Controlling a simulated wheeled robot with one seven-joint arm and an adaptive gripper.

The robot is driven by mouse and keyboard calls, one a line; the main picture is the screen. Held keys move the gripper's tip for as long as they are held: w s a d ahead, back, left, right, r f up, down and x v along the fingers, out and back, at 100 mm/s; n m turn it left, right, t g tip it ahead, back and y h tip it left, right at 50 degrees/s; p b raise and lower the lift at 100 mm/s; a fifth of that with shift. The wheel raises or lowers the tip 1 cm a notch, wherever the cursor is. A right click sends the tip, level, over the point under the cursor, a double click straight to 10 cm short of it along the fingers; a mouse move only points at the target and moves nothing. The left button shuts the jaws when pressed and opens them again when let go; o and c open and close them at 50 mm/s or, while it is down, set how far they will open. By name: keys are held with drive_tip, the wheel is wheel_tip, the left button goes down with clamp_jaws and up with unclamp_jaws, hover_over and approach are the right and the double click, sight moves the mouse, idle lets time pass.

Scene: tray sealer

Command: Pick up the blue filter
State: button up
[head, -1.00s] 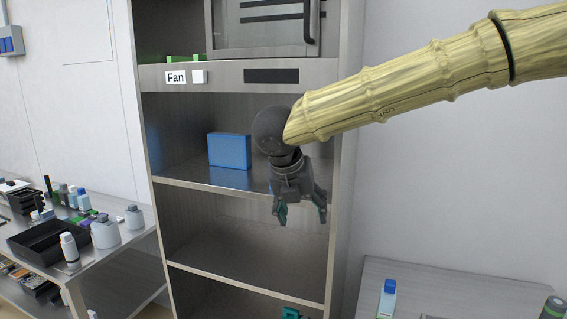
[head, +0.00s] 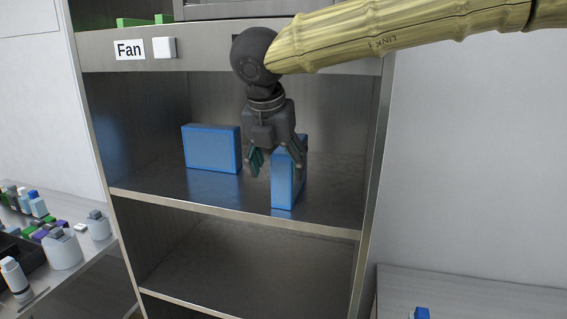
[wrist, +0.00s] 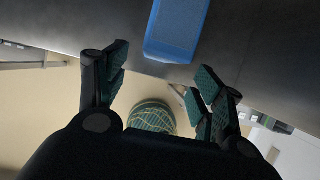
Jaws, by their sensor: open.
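Two blue box-shaped blocks stand on the upper shelf, and I cannot tell which one is the blue filter. One blue block (head: 212,149) stands at the back left. The other blue block (head: 284,186) stands upright at the right, near the shelf's front edge, partly behind my gripper. My gripper (head: 277,172) points down with its fingers apart, in front of the right block. In the wrist view my gripper (wrist: 158,86) is open and empty, and a blue block (wrist: 176,30) lies beyond the fingertips, roughly between them. I see no contact.
The metal shelf (head: 234,219) has a front edge below the blocks and side walls at left and right. An upper panel with a "Fan" label (head: 129,49) is close above. A cluttered side table stands left; another table (head: 480,290) stands right.

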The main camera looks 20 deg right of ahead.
sight(281, 186)
drive_tip(key=x, duration=0.2)
drive_tip(key=shift+w+f+p, duration=0.25)
drive_tip(key=shift+f+p, duration=0.05)
drive_tip(key=shift+p, duration=0.1)
drive_tip(key=shift+d+f+p, duration=0.25)
drive_tip(key=shift+f+p, duration=0.2)
drive_tip(key=shift+f, duration=0.25)
drive_tip(key=shift+x, duration=1.6)
drive_tip(key=shift+a+r, duration=0.1)
drive_tip(key=shift+r, duration=0.1)
drive_tip(key=shift+c, duration=0.8)
drive_tip(key=c, duration=1)
